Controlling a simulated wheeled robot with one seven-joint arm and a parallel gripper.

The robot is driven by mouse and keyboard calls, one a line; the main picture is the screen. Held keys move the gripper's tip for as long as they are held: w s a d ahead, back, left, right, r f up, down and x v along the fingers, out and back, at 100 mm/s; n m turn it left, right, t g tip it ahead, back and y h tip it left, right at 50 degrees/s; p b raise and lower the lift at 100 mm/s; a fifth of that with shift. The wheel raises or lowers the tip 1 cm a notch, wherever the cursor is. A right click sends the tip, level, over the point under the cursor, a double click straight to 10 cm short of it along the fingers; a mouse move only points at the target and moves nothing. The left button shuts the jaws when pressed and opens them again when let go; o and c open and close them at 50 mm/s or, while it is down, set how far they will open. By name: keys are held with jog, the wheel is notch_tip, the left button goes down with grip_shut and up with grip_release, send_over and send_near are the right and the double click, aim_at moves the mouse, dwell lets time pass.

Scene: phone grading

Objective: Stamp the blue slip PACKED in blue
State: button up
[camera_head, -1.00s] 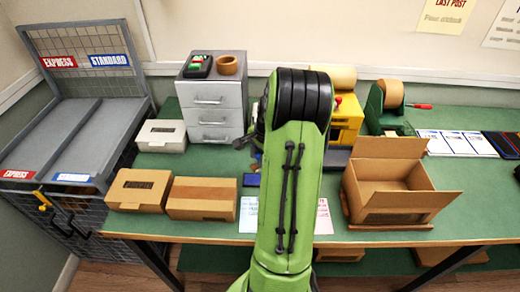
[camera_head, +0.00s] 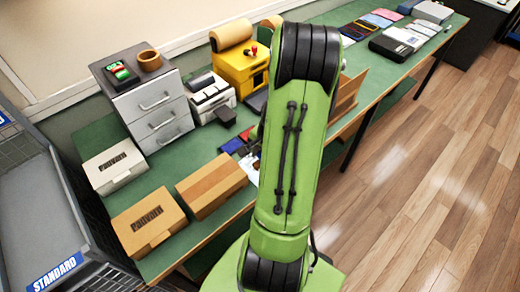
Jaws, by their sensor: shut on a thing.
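The green arm is mine and stands across the middle of the view. It hides my gripper, so I cannot see the jaws or anything in them. A pale slip (camera_head: 249,170) lies on the green bench, partly behind my arm. Its print cannot be read and its colour is hard to tell. A blue pad (camera_head: 231,146) lies just behind it, with a small red thing (camera_head: 246,133) next to it. I cannot make out the PACKED stamp.
Closed cartons (camera_head: 150,217) (camera_head: 211,185) and a white box (camera_head: 114,166) stand on the left of the bench. A grey drawer unit (camera_head: 150,105) and a yellow machine (camera_head: 240,68) stand behind. An open carton (camera_head: 348,95) is right of my arm. Wooden floor is clear at right.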

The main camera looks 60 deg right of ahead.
jog(key=shift+d+f, duration=0.2)
jog(key=shift+f, duration=0.3)
jog(key=b+x, duration=0.2)
jog(key=s+b+x, duration=0.1)
jog(key=b+x, duration=0.1)
jog(key=x, duration=0.1)
jog(key=shift+f+b, duration=0.1)
jog(key=shift+b, duration=0.2)
jog(key=shift+s+a+f+b, duration=0.1)
jog(key=shift+f+b, duration=0.45)
jog(key=shift+f, duration=0.05)
dwell(1.2)
jog(key=p+v, duration=0.2)
jog(key=w+p+v, duration=0.1)
jog(key=v, duration=0.1)
jog(key=p+v, duration=0.2)
jog(key=v, duration=0.1)
jog(key=shift+w+r+p, duration=0.2)
jog(key=shift+w+p, duration=0.1)
jog(key=shift+p, duration=0.05)
jog(key=shift+f, duration=0.1)
